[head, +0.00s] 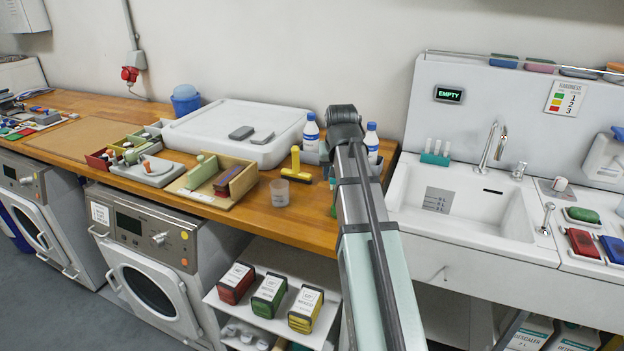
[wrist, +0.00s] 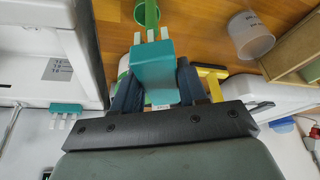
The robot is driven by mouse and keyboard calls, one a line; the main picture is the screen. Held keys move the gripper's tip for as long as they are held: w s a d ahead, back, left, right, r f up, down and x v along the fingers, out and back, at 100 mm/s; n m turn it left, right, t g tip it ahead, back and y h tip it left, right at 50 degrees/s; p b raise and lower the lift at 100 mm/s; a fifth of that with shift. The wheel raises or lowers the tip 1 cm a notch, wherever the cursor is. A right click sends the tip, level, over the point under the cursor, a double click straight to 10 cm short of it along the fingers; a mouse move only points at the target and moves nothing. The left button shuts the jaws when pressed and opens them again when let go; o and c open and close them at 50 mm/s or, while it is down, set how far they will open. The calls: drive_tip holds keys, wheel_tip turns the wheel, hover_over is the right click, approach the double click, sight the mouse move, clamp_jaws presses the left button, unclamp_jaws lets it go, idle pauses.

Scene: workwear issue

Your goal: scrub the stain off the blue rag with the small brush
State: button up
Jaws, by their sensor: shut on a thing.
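In the wrist view my gripper (wrist: 158,92) is shut on a teal block (wrist: 153,62) with short white prongs at its far end. I cannot tell from this whether it is the small brush. It is held over the wooden worktop.
A clear cup (head: 280,192) and an open wooden box (head: 210,180) stand left of my arm. A green cylinder (wrist: 147,12) is near the gripper.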

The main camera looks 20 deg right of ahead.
drive_tip(key=s+d+m, duration=0.1)
drive_tip(key=s+d, duration=0.2)
drive_tip(key=d, duration=0.7)
drive_tip(key=s+d+m, duration=0.1)
drive_tip(key=s+d, duration=0.1)
drive_tip(key=d, duration=0.8)
drive_tip(key=m+g+h, duration=0.2)
drive_tip(key=m, duration=0.4)
approach(617, 241)
drive_tip(key=s+a+r, duration=0.2)
drive_tip(key=s+a, duration=0.1)
drive_tip(key=shift+s+f, duration=0.15)
drive_tip(key=shift+f, duration=1.4)
drive_tip(key=shift+s+f, duration=0.1)
drive_tip(key=shift+f, duration=1.45)
drive_tip(key=shift+w+d+f, duration=0.5)
drive_tip(key=shift+d+f, duration=0.05)
drive_tip(key=shift+f, duration=0.25)
drive_tip(key=shift+c, duration=0.4)
drive_tip(key=shift+w+d, duration=1.8)
drive_tip(key=shift+s+a, duration=2.25)
drive_tip(key=shift+a, duration=0.1)
wheel_tip(617, 241, up, 8)
